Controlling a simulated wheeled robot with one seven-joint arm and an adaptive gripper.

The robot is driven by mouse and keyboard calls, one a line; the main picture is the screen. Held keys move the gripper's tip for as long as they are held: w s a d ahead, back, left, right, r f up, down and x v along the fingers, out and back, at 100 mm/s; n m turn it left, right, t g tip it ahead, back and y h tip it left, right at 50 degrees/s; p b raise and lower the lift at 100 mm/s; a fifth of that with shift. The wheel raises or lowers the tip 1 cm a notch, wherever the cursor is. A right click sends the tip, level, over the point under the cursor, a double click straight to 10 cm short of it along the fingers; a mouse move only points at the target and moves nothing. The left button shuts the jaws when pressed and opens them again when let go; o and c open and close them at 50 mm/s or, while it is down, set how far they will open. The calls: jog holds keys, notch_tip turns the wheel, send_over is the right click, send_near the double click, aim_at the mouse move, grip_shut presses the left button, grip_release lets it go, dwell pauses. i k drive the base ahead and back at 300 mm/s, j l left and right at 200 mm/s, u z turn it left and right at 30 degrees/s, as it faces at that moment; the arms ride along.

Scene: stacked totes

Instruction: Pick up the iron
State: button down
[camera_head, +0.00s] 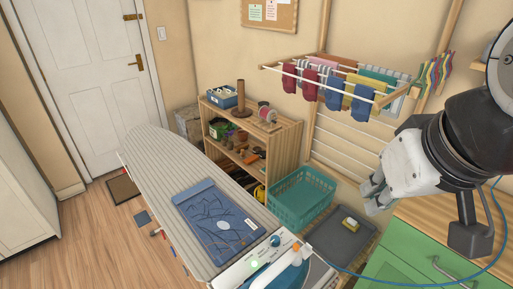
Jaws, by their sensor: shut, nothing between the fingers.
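The iron (285,273) is blue and white and stands on the near end of the ironing board (152,150), at the bottom of the view. Its lower part is cut off by the picture's edge. A blue cord runs from near it to the right. My gripper (369,196) is at the right, above and apart from the iron, with its fingers close together and empty. A folded blue cloth (218,217) lies flat on the board beyond the iron.
A teal laundry basket (302,198) and a dark tray (340,240) are to the right of the board. A green cabinet (405,270) is at lower right. A wooden shelf (285,147) and a drying rack (345,85) with socks line the back wall. Floor at left is mostly clear.

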aim_at(291, 271)
jog(key=k+j, duration=0.15)
jog(key=j, duration=0.25)
jog(key=k+j, duration=0.15)
jog(key=j, duration=0.25)
jog(key=k+j, duration=0.15)
jog(key=j, duration=0.25)
jog(key=k+j, duration=0.15)
jog(key=j, duration=0.2)
jog(key=i+j+z, duration=0.05)
